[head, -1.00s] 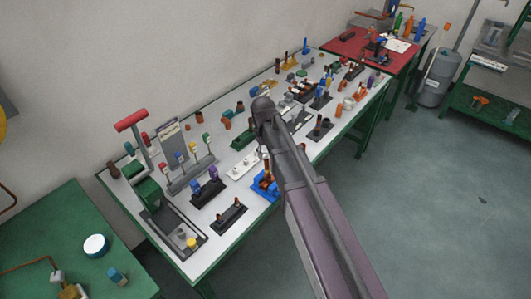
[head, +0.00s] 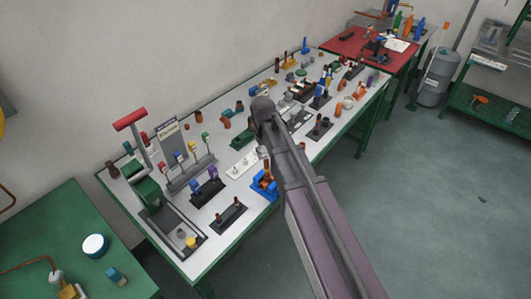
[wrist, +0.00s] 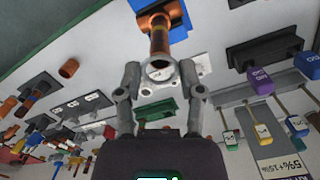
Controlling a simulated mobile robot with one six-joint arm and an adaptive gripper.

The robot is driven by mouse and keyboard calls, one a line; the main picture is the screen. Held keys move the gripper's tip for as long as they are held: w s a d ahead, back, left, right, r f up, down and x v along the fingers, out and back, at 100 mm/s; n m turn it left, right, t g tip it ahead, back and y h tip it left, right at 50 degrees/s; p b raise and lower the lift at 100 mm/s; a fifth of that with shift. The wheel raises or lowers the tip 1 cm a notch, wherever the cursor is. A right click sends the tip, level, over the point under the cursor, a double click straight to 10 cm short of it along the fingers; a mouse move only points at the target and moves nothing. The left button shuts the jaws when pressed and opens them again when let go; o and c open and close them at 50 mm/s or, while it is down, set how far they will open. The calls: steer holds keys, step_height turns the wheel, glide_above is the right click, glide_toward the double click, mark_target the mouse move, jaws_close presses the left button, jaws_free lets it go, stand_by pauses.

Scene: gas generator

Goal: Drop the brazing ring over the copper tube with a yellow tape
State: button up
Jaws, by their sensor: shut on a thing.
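In the wrist view my gripper (wrist: 160,74) has its two fingers closed in on a small pale ring (wrist: 160,68), which looks like the brazing ring. Just beyond the ring, an upright copper tube (wrist: 159,41) stands on a blue base (wrist: 171,9); the ring overlaps the tube's end in this view, and I cannot tell whether it is around it. The blue base also shows in the head view (head: 265,186), beside my arm. My arm hides the gripper in the head view.
The white table (head: 232,218) is crowded with small fixtures. A black base with two copper stubs (head: 228,216) and a holder with purple and blue tags (head: 206,190) stand near the blue base. A red-handled press (head: 130,119) stands at the left. The floor at right is clear.

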steer(key=shift+f+b, duration=1.05)
steer(key=shift+b, duration=0.05)
stand_by(0.3)
steer(key=o, duration=0.8)
steer(key=shift+d, duration=0.1)
steer(key=s+d+m, duration=0.3)
steer(key=s+d, duration=0.3)
steer(key=d, duration=0.3)
steer(key=s+d+m, duration=0.3)
steer(key=s+d, duration=0.4)
steer(key=d, duration=0.3)
steer(key=shift+d+t+y, duration=0.3)
